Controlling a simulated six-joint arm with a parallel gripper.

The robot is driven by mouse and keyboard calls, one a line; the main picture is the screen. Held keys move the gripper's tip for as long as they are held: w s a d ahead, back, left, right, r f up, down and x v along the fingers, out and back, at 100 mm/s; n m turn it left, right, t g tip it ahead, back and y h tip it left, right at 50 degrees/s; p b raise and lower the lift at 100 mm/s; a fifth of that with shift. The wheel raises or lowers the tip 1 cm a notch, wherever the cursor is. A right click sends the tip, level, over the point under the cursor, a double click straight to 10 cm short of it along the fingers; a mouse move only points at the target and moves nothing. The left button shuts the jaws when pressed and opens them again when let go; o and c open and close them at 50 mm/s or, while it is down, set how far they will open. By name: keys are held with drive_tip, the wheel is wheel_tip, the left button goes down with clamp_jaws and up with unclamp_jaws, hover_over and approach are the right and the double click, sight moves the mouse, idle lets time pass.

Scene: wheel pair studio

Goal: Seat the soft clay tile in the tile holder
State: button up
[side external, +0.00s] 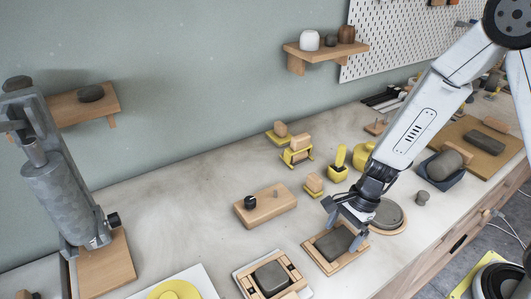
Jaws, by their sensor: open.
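My gripper (344,232) is open and points down over a wooden tray (350,262) at the front middle. A flat dark grey clay tile (331,245) lies in this tray. My fingertips are close above or beside the tile's far part; I cannot tell whether they touch it. To the left, a wooden frame with dark fittings (293,267), on a white base, looks like the tile holder. A rounded dark grey block (270,277) sits in its middle. The gripper hides part of the tile and tray.
A wooden block with a black knob (265,207) lies behind the two trays. A grey disc on a round board (388,214) is close right of my gripper. A grey press (65,190) stands far left. The bench's left middle is clear.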

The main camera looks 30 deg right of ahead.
drive_tip(key=v, duration=1.1)
drive_tip(key=shift+s, duration=0.1)
idle(0.5)
drive_tip(key=s+d+n+t+h, duration=0.1)
drive_tip(key=n, duration=0.5)
drive_tip(key=d+n+h, duration=0.1)
drive_tip(key=n+h, duration=0.1)
drive_tip(key=n, duration=0.4)
drive_tip(key=s+d+n+t+h, duration=0.1)
drive_tip(key=n, duration=0.5)
drive_tip(key=shift+s+d+f+t+h, duration=0.1)
drive_tip(key=shift+s+f+t+h, duration=0.1)
drive_tip(key=shift+s+t+h, duration=0.15)
